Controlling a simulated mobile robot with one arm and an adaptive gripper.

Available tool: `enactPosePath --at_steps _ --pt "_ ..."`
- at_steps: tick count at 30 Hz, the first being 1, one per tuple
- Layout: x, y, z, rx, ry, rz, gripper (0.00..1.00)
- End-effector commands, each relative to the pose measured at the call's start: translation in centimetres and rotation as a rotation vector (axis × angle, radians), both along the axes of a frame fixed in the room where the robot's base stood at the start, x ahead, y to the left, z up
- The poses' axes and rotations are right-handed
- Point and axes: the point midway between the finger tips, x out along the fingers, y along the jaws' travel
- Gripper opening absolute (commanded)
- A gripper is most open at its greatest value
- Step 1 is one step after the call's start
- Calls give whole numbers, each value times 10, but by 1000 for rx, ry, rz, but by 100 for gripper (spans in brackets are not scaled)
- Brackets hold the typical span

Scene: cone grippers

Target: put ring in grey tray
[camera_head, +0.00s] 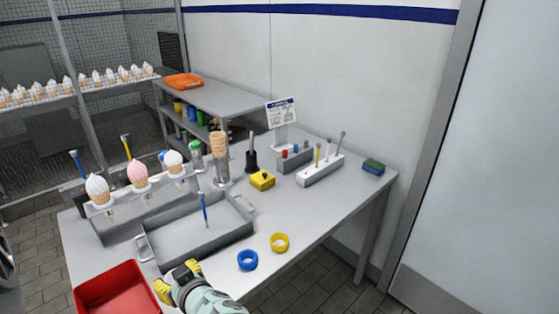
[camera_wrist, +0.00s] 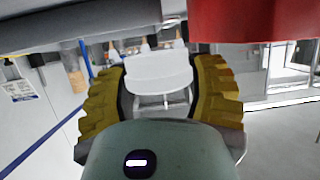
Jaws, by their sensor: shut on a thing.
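The grey tray (camera_head: 182,243) sits on the table, with a blue-handled tool standing up in it. A blue ring (camera_head: 248,260) and a yellow ring (camera_head: 280,243) lie on the table to its right. My gripper (camera_head: 176,276) is just in front of the tray's near edge, between the tray and a red tray. In the wrist view my yellow-padded gripper (camera_wrist: 160,80) is shut on a pale white thing (camera_wrist: 156,68) between its fingers. I see only part of it and cannot tell whether it is a ring.
The red tray (camera_head: 115,292) is at the near left; it also shows in the wrist view (camera_wrist: 250,18). A rack of ice-cream cones (camera_head: 138,180) stands behind the grey tray.

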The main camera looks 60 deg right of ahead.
Motion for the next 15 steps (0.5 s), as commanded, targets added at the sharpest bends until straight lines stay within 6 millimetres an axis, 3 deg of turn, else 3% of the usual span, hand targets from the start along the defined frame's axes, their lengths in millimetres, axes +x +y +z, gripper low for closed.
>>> enactPosePath --at_steps 1,5,9,15 --pt "19 10 12 1 -9 15 40" --pt "60 35 37 1 -11 29 40" --pt "101 73 71 2 -12 54 40" --pt "141 135 124 1 -10 98 40"
